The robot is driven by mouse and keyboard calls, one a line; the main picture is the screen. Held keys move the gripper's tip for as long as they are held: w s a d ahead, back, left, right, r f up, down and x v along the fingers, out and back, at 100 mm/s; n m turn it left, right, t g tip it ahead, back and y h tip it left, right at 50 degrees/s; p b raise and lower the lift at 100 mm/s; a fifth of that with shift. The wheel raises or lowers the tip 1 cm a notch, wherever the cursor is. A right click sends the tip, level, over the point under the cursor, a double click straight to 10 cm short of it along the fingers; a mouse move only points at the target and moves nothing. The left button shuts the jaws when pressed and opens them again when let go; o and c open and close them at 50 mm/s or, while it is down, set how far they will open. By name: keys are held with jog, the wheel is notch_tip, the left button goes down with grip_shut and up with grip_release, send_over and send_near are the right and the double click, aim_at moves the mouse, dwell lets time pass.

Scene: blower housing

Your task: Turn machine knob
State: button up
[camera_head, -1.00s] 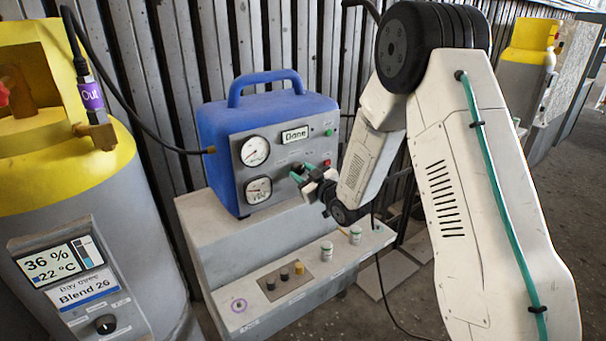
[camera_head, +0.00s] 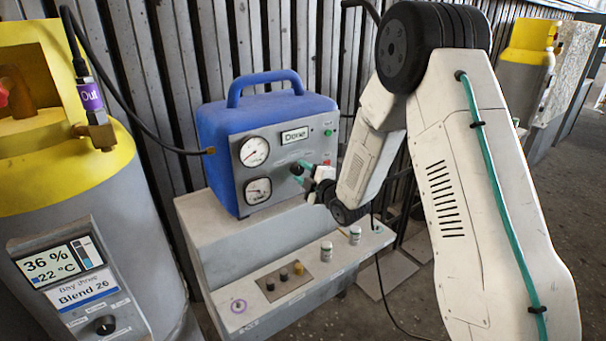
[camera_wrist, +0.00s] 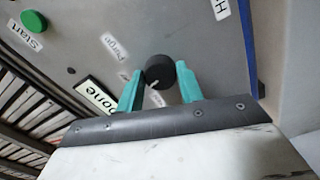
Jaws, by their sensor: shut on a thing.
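The blue machine (camera_head: 228,128) stands on a grey plinth, with a grey front panel that carries two gauges and a display reading "Done". The round black knob (camera_wrist: 159,71) has a white pointer mark and small labels around it, one reading "Purge". My gripper (camera_wrist: 160,74) has its teal fingers on either side of the knob and is shut on it. In the head view my gripper (camera_head: 302,173) is at the panel, right of the lower gauge. It mostly hides the knob there.
A green button (camera_wrist: 34,21) labelled "Start" is on the panel. A shelf (camera_head: 235,291) in front holds small knobs (camera_head: 284,275) and two small jars (camera_head: 327,251). A grey and yellow cylinder (camera_head: 120,215) stands at the left, joined to the machine by a black hose (camera_head: 135,135).

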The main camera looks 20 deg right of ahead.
jog(key=n, duration=0.4)
jog(key=shift+n, duration=0.3)
jog(key=n, duration=0.4)
jog(key=shift+n, duration=0.4)
jog(key=shift+s, duration=0.1)
jog(key=o, duration=1)
jog(key=v, duration=0.7)
jog(key=shift+s+r, duration=0.1)
jog(key=shift+s, duration=0.25)
